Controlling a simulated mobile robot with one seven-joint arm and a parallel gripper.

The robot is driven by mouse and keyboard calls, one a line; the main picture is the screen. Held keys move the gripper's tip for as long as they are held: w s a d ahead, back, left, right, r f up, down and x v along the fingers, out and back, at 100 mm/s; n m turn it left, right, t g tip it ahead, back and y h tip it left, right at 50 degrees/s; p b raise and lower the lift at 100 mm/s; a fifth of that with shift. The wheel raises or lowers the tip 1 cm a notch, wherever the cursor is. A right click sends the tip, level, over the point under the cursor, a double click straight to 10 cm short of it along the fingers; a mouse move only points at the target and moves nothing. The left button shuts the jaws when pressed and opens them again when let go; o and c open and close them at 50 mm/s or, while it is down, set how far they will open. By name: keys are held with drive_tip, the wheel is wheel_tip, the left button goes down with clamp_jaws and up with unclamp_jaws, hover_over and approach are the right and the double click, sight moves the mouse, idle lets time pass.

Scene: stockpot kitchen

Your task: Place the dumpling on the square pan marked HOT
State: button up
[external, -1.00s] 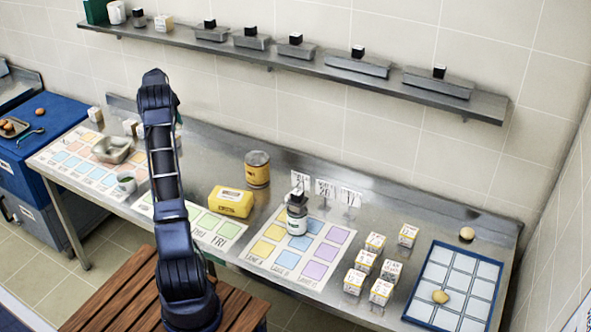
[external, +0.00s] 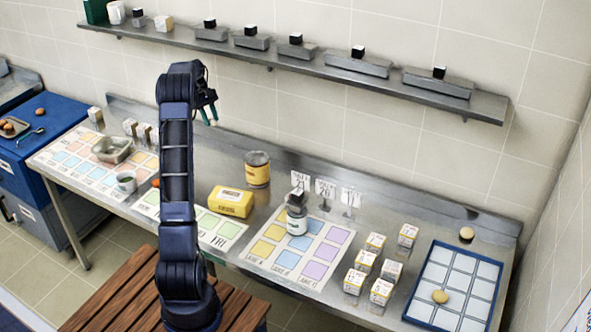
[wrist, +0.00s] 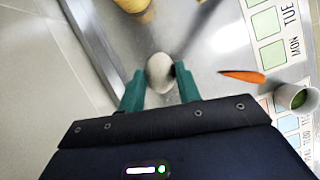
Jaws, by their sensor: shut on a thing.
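My gripper (external: 210,108) is raised above the back of the steel counter, left of its middle. In the wrist view its green fingers (wrist: 160,85) are closed on a pale, rounded lump, which looks like the dumpling (wrist: 160,72). I cannot identify a square pan marked HOT in either view; no such marking is legible.
Several small boxes (external: 366,260) stand left of a blue gridded tray (external: 484,262). A wall shelf (external: 315,68) runs above.

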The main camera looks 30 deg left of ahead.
drive_tip(key=d+r+m+g, duration=0.1)
drive_tip(key=d+m, duration=0.2)
drive_tip(key=d, duration=1.3)
wheel_tip(320, 180, up, 16)
drive_tip(key=m+g+y, duration=0.2)
drive_tip(key=m+y, duration=0.1)
drive_tip(key=m, duration=0.7)
hover_over(297, 193)
drive_tip(key=w, duration=0.1)
wheel_tip(297, 193, down, 20)
drive_tip(key=shift+w+a+r, duration=0.1)
drive_tip(key=shift+a+r, duration=0.05)
drive_tip(key=o, duration=0.9)
drive_tip(key=shift+o, duration=0.2)
